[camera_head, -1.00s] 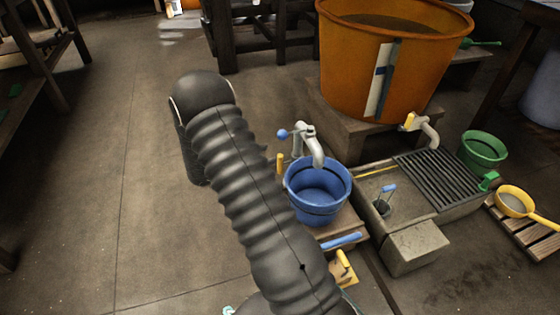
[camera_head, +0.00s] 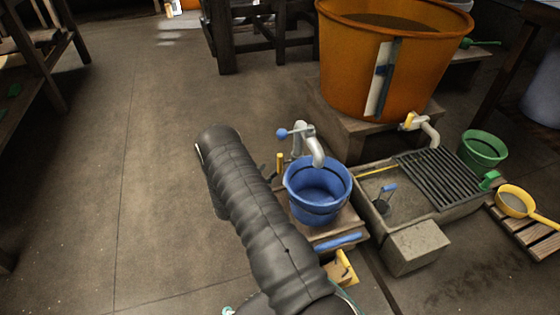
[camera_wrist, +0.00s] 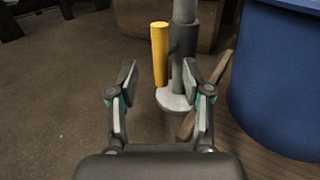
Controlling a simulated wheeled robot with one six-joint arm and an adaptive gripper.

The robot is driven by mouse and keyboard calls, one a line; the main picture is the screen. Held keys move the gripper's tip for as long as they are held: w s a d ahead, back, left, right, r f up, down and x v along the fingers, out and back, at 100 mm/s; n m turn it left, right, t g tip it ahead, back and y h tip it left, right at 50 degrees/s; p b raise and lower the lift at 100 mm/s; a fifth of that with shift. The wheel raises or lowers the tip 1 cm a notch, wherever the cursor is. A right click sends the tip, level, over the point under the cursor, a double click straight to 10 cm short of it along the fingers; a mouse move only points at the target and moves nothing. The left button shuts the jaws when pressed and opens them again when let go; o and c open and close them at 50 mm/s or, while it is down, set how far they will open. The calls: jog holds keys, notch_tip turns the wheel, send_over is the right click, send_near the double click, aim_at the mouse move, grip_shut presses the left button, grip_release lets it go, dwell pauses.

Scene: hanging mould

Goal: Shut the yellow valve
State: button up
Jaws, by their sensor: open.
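A yellow valve handle (camera_wrist: 159,55) stands upright beside a grey standpipe (camera_wrist: 185,75) with a round foot in the wrist view. It also shows in the head view (camera_head: 280,163), left of the blue bucket. My gripper (camera_wrist: 162,82) is open and empty. In the wrist view the handle shows in the gap between its fingers, further out, with no clear contact. In the head view my arm hides the gripper. Another yellow handle (camera_head: 409,120) sits on the spout of the orange tub.
A blue bucket (camera_head: 302,195) stands under a grey spout (camera_head: 314,148) with a blue-knobbed lever (camera_head: 282,134). It also fills the wrist view's right side (camera_wrist: 275,90). The orange tub (camera_head: 345,70) and stone trough (camera_head: 410,245) are to the right.

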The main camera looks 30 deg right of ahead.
aim_at(280, 160)
jog(key=x, duration=0.8)
jog(key=shift+w+d+b, duration=0.1)
jog(key=shift+d+b, duration=0.2)
jog(key=shift+b, duration=0.05)
grip_shut()
